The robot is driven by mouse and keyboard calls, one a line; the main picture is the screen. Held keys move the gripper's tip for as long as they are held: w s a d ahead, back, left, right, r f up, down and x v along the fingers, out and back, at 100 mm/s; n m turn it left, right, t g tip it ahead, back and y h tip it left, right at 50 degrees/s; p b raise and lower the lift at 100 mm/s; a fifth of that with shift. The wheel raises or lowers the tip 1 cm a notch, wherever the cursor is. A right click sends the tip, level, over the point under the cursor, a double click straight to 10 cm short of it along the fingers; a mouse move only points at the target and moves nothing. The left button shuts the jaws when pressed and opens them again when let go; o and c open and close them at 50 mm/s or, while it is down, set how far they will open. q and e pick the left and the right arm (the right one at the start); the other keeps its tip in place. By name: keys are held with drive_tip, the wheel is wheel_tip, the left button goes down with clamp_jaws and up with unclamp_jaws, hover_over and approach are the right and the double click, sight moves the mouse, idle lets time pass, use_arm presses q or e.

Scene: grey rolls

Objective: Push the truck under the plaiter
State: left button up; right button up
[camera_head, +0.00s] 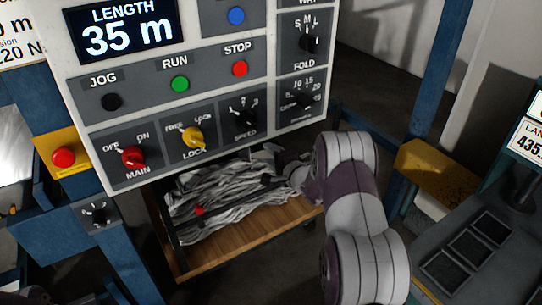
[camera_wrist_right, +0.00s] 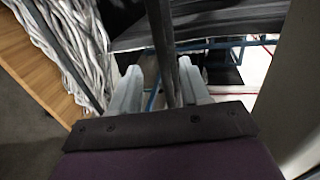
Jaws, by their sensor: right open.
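The truck (camera_head: 240,246) is a low cart with a wooden deck, below the control panel in the head view. Folded grey-white cloth (camera_head: 228,206) is heaped on it. A dark rail runs along its left side, and the panel hides its far part. My right arm reaches in from the right to the truck's right side. The right gripper (camera_wrist_right: 155,88) is open, with a dark upright bar (camera_wrist_right: 160,40) between its two pale fingers in the wrist view. I cannot tell whether the fingers touch it. I cannot make out the plaiter for certain. My left gripper is out of view.
The control panel (camera_head: 190,95) with buttons and knobs hangs over the truck. A blue post (camera_head: 432,90) and a yellow block (camera_head: 436,170) stand at right. A yellow box with a red button (camera_head: 62,157) is at left. A dark keypad console (camera_head: 470,250) fills the lower right.

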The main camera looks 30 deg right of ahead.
drive_tip(key=s+d+f+n+g+h, duration=0.2)
drive_tip(key=s+f+n+g+h, duration=0.1)
drive_tip(key=s+f+n+g, duration=0.55)
drive_tip(key=s+a+r+n+g+p, duration=0.1)
drive_tip(key=s+a+r+n+g, duration=0.2)
drive_tip(key=s+a, duration=0.6)
drive_tip(key=s+a+r+n+g+y+p, duration=0.1)
drive_tip(key=s+a+r+n+g, duration=0.2)
drive_tip(key=s, duration=1.1)
drive_tip(key=a+r+n, duration=0.2)
drive_tip(key=a+r, duration=0.2)
drive_tip(key=a, duration=0.2)
drive_tip(key=shift+s+a+n+y+p, duration=0.3)
drive_tip(key=shift+a+n+p, duration=0.05)
drive_tip(key=shift+p, duration=0.05)
